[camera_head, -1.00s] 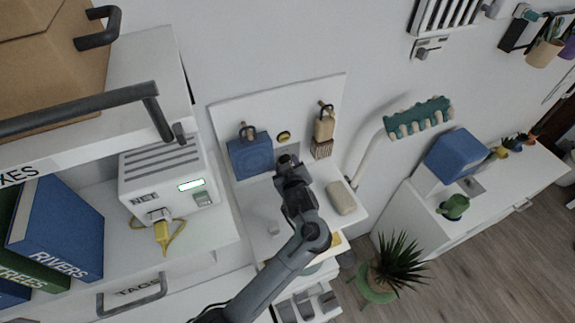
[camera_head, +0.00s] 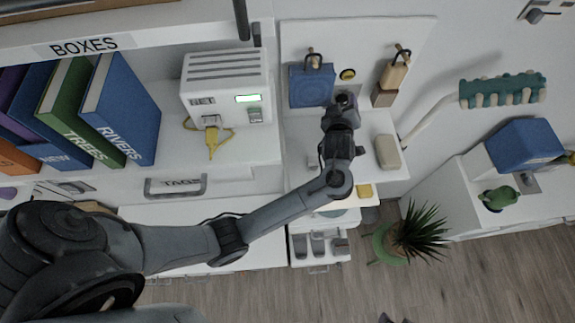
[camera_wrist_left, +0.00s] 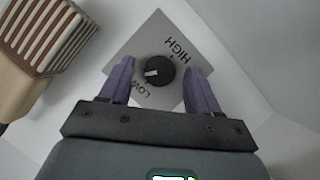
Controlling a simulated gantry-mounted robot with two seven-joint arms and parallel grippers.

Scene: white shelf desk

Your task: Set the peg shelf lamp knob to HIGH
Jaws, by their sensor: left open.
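The lamp knob (camera_wrist_left: 160,71) is round and black with a white pointer mark, on a grey plate (camera_wrist_left: 138,42) lettered HIGH and LOW. The pointer faces left in the wrist view, on the LOW side and away from HIGH. My left gripper (camera_wrist_left: 157,67) is open, with one purple finger on each side of the knob; I cannot tell if either touches it. In the head view my left gripper (camera_head: 342,103) is at the peg shelf backboard (camera_head: 300,38) and hides the knob. My right gripper does not clearly show.
A blue box (camera_head: 311,86) hangs left of the gripper, and a brush (camera_head: 383,95) hangs to its right. A beige block (camera_head: 388,152) lies on the ledge. A white NET box (camera_head: 225,85) stands further left.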

